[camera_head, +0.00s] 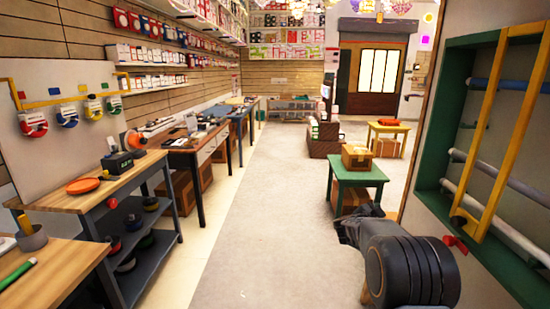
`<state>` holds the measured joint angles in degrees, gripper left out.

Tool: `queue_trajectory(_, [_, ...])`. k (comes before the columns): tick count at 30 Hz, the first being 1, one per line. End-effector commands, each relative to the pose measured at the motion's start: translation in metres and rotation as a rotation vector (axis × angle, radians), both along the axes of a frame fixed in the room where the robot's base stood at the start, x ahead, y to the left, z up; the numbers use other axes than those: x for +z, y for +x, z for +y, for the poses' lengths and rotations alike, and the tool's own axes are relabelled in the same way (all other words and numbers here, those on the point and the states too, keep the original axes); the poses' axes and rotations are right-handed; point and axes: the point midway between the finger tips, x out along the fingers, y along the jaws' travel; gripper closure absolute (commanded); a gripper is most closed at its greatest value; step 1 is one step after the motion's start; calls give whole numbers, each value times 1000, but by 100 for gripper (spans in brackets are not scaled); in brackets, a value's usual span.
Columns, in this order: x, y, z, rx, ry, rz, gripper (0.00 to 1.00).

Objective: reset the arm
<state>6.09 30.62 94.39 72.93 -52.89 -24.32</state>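My arm shows at the lower right of the head view, as a thick dark ribbed joint with a dark narrower part reaching left from it. My gripper (348,230) seems to be the dark part at that end, over the grey floor and in front of the green table (357,174). Its fingers are small and partly hidden, so I cannot tell whether it is open or shut. I see nothing clearly held.
A wooden workbench (78,192) and desks line the left wall. A green-framed panel (447,140) with yellow bars stands close on the right, near my arm. A cardboard box (357,157) sits on the green table. The middle aisle (270,190) is clear.

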Motion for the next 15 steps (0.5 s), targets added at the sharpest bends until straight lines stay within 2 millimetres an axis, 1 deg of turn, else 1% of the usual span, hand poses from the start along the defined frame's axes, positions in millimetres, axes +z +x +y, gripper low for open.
queue_trajectory(1, [0, 8, 18, 142, 36, 24, 41])
queue_trajectory(2, [-2, 11, 31, 226, 61, 45, 41])
queue_trajectory(4, [-6, 12, 63, 421, 120, 110, 41])
queue_trajectory(5, [-7, 9, 78, 501, 148, 145, 41])
queue_trajectory(6, [-9, 1, 98, 604, 183, 199, 41])
queue_trajectory(8, [-12, -17, 128, 748, 234, 296, 41])
queue_trajectory(9, [-13, -35, 146, 835, 267, 370, 41])
queue_trajectory(11, [-14, -67, 170, 952, 310, 496, 41])
queue_trajectory(12, [-14, -94, 184, 1020, 338, 590, 41])
queue_trajectory(14, [-13, -138, 199, 1102, 370, 741, 41])
queue_trajectory(15, [-12, -168, 205, 1142, 383, 843, 41])
